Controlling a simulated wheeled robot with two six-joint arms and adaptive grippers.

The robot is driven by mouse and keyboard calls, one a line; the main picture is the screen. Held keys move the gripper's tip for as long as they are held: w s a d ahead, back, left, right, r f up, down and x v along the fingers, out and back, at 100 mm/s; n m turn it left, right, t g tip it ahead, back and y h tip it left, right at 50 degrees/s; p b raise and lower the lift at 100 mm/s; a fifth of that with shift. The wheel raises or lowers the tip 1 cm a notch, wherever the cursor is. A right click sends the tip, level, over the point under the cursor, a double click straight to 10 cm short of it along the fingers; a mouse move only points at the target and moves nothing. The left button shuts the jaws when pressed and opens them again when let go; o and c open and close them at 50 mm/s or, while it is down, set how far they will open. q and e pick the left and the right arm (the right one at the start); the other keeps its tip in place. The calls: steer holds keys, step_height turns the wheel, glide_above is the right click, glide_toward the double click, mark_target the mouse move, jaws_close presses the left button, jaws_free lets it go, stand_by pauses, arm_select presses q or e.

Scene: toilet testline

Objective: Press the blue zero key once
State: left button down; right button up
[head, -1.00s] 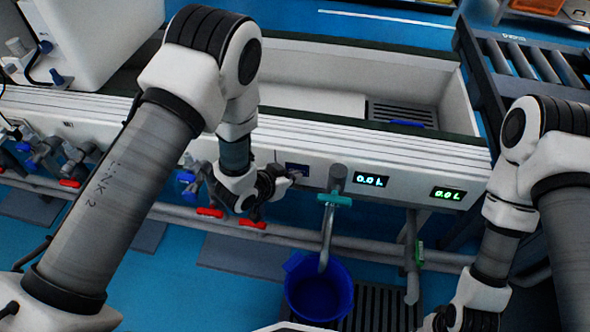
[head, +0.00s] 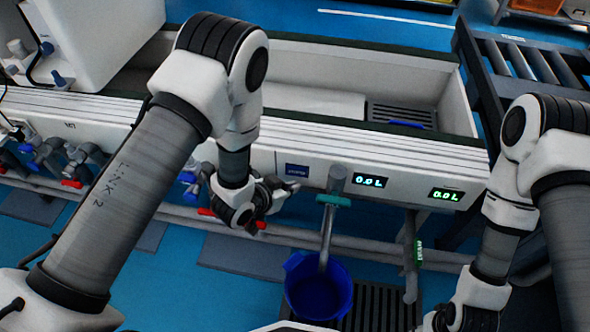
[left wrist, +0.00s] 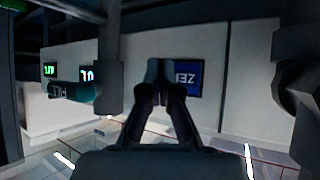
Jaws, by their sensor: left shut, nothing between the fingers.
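The blue zero key (head: 297,171) is a small blue rectangle on the white front panel, left of the grey tap pipe. In the left wrist view the key (left wrist: 190,78) shows white letters, partly hidden behind the fingers. My left gripper (head: 287,189) is shut and empty, just below and in front of the key; a gap to the panel shows in the head view. In the left wrist view its fingertips (left wrist: 159,72) overlap the key's left edge. My right gripper (head: 446,319) is at the bottom edge, partly cut off, and its fingers are unclear.
The tap pipe (head: 328,235) with a teal handle stands right of the key, above a blue bucket (head: 319,290). Two green displays (head: 370,181) read 0.0 L. Red and blue valves (head: 72,183) line the panel at left.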

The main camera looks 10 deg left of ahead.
arm_select(q)
steer(key=s, duration=0.3)
steer(key=shift+s+p, duration=0.25)
steer(key=shift+p, duration=0.1)
stand_by(0.5)
steer(key=s+a+f+n+g+y, duration=0.35)
steer(key=s+a, duration=0.35)
steer(key=s, duration=0.4)
steer(key=s+a+f+n+g+y, duration=0.25)
steer(key=s+a+f+g, duration=0.35)
steer(key=s, duration=0.5)
step_height(320, 180, up, 27)
steer(key=s+a+p, duration=0.1)
steer(key=s+p, duration=0.1)
steer(key=p, duration=2.4)
steer(key=shift+a+r, duration=0.15)
